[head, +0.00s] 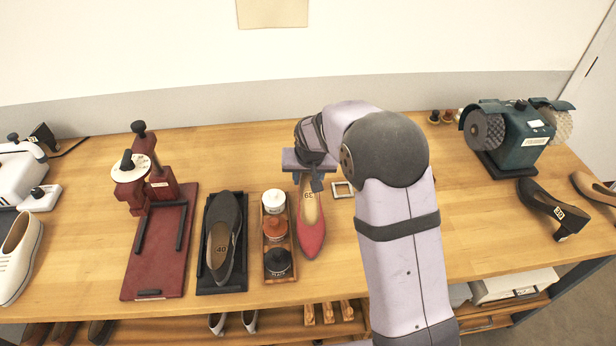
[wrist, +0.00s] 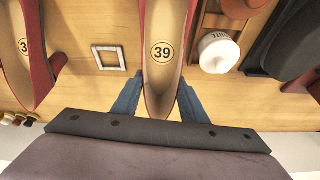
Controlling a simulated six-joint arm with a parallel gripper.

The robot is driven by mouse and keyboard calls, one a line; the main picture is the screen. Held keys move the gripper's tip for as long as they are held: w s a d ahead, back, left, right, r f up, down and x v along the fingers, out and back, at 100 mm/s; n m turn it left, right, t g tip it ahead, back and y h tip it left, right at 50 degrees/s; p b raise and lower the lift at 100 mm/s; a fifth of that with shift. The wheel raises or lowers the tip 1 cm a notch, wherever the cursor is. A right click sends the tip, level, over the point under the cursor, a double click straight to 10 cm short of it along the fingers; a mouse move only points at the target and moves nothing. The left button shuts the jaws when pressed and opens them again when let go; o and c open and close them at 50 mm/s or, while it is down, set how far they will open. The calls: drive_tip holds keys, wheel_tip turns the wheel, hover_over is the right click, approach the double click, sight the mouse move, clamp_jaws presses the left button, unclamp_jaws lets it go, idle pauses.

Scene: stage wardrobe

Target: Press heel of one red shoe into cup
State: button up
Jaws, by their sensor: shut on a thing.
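A red pointed shoe (head: 311,237) with a tan insole marked 39 lies toe toward the front of the bench. My gripper (head: 314,184) is shut on its heel end. In the wrist view the blue fingers of my gripper (wrist: 160,100) press both sides of the heel of this shoe (wrist: 162,70). Whether the shoe touches the bench is unclear. A second red shoe (wrist: 25,50) shows at the left of the wrist view; my arm hides it in the head view. I cannot single out a sure cup; a small square frame (head: 342,190) lies just right of the held shoe.
A wooden tray (head: 264,240) with white, orange and black jars stands close left of the shoe. Further left are a dark shoe (head: 222,240) on a black board and a red clamp device (head: 155,240). A green grinder (head: 520,140) and black heel (head: 550,210) stand right.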

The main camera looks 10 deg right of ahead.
drive_tip(key=shift+f, duration=0.25)
drive_tip(key=o, duration=1.2)
drive_tip(key=shift+r, duration=0.1)
drive_tip(key=shift+b+v, duration=1.15)
drive_tip(key=shift+v, duration=2.5)
drive_tip(key=s+d+f+n+g, duration=0.15)
drive_tip(key=s+d+f, duration=0.25)
drive_tip(key=s, duration=1)
drive_tip(key=s+d+f+g, duration=0.3)
drive_tip(key=s, duration=1.2)
wheel_tip(320, 180, down, 12)
drive_tip(key=b, duration=1.1)
drive_tip(key=shift+w+d, duration=0.15)
drive_tip(key=shift+d, duration=0.05)
